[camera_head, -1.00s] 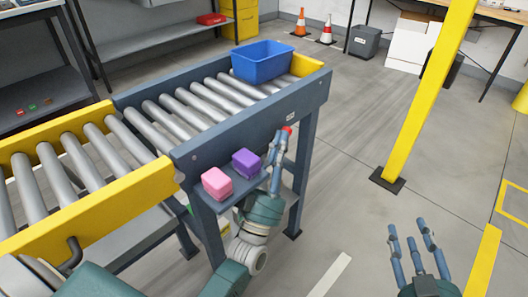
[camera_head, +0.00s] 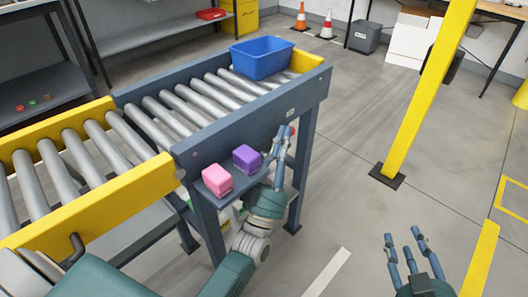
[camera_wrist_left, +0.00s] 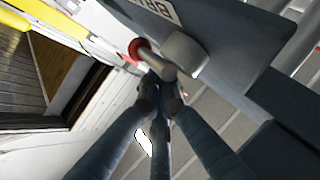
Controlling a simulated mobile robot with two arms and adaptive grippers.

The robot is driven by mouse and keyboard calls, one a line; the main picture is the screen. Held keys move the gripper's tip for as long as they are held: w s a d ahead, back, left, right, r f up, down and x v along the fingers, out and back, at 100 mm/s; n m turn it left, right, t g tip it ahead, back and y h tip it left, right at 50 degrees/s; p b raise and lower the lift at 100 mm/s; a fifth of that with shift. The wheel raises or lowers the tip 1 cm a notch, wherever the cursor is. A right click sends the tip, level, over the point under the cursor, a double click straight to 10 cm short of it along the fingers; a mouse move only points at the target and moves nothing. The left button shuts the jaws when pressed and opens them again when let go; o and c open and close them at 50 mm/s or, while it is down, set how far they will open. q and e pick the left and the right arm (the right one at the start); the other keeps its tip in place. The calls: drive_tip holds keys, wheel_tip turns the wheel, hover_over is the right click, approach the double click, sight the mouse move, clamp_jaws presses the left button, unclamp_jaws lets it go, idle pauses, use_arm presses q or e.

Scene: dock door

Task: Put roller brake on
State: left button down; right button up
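The roller brake lever has a red knob (camera_head: 291,132) on the side of the conveyor frame, near its far right leg. In the left wrist view the red knob (camera_wrist_left: 139,48) sits on a short grey stem beside a rounded grey block (camera_wrist_left: 186,52), below a white label. My left gripper (camera_head: 281,136) is right at the lever; its fingers (camera_wrist_left: 161,88) come together near the stem. Whether they touch or grip it cannot be told. My right gripper (camera_head: 405,245) is open and empty, its fingers spread above the floor at the lower right.
A blue bin (camera_head: 262,59) stands on the rollers at the far end. A pink block (camera_head: 217,180) and a purple block (camera_head: 247,158) sit on a small shelf by my left forearm. A yellow post (camera_head: 425,100) stands to the right. The floor between is clear.

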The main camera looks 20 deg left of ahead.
use_arm(q)
drive_tip(key=v, duration=1.2)
idle(0.3)
